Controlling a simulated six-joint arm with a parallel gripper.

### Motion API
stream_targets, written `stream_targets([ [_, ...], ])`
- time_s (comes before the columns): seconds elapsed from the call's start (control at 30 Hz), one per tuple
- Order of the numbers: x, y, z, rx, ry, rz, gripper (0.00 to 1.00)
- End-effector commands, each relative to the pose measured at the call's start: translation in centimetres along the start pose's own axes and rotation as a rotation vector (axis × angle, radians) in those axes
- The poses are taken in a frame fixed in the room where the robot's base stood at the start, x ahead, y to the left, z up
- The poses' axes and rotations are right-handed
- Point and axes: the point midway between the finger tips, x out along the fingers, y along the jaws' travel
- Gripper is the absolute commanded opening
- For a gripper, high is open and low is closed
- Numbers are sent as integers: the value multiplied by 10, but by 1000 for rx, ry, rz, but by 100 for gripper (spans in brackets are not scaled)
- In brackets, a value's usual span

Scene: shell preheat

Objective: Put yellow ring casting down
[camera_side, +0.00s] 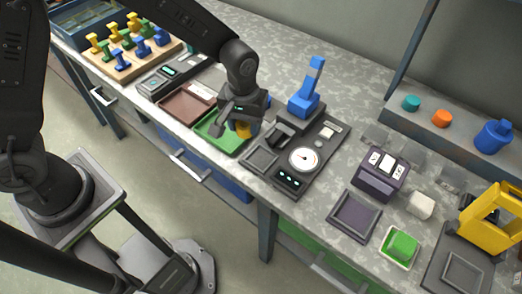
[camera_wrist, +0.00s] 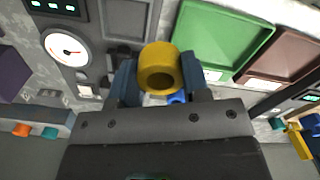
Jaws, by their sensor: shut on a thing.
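The yellow ring casting (camera_wrist: 160,66) is held between the two blue-grey fingers of my gripper (camera_wrist: 160,80) in the wrist view. I cannot tell how high the ring is above the tray or bench.
A brown-red tray (camera_side: 186,106) lies left of the green one. A dial gauge station (camera_side: 303,158) with a blue lever (camera_side: 305,100) stands close on the right. A wooden rack (camera_side: 122,66) holds several coloured pieces. A purple device (camera_side: 380,172) and yellow frame (camera_side: 487,222) are farther right.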

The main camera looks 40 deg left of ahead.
Motion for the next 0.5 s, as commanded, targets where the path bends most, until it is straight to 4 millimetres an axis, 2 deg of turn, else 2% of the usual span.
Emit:
stream_targets([
  [0.1,16,23,10,4,-1,-1,18],
  [0.2,24,36,14,2,-1,-1,18],
  [0.3,28,43,17,0,0,0,18],
  [0.5,42,44,18,-2,-1,-1,18],
])
